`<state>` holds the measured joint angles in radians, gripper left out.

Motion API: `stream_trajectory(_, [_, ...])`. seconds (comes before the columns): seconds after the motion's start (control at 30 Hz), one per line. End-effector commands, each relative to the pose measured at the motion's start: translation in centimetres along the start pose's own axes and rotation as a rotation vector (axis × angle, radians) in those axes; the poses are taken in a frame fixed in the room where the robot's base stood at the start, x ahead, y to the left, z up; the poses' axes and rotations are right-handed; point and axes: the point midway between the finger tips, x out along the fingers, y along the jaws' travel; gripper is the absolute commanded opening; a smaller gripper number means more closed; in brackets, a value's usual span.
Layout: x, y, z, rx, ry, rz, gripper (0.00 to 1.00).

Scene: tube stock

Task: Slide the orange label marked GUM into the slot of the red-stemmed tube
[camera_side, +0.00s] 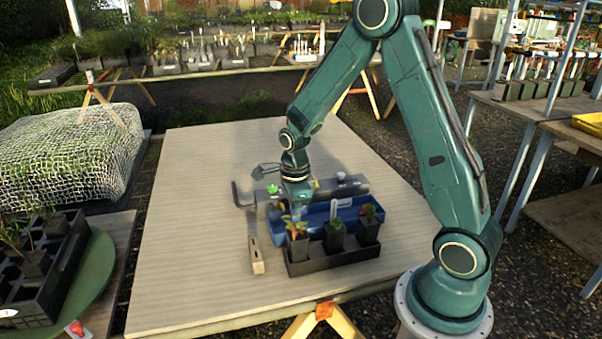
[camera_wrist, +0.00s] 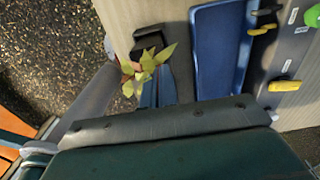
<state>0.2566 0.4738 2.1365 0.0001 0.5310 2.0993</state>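Three dark tubes with seedlings stand in a black tray (camera_side: 335,262) in the side view. The left tube (camera_side: 298,247) has yellow-orange leaves, the middle tube (camera_side: 334,240) a green plant, and the right tube (camera_side: 368,233) red and green leaves. I cannot tell which stem is red. My gripper (camera_side: 297,207) is low, behind and above the left tube; its fingertips are not clear. In the wrist view, yellow-green leaves (camera_wrist: 148,62) show beside narrow blue-grey strips. I cannot make out the orange GUM label or any slot.
A blue tray (camera_wrist: 220,50) lies behind the tubes; a white label shows in it in the side view. A grey bar with small fittings is behind that. A wooden-handled tool (camera_side: 257,262) lies left of the black tray. The table's (camera_side: 190,230) left side is clear.

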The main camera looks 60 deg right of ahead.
Motion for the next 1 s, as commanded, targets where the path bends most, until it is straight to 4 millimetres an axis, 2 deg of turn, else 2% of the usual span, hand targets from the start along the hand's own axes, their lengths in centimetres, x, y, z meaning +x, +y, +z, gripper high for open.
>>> stream_trajectory(0.83, [0.56, 0.03, -0.02, 0.000, 0.001, 0.001, 0.00])
stream_trajectory(0.97, [0.55, 0.02, -0.01, 0.000, 0.000, 0.001, 0.24])
stream_trajectory(1.0, [0.55, 0.02, -0.01, 0.000, 0.000, 0.001, 0.26])
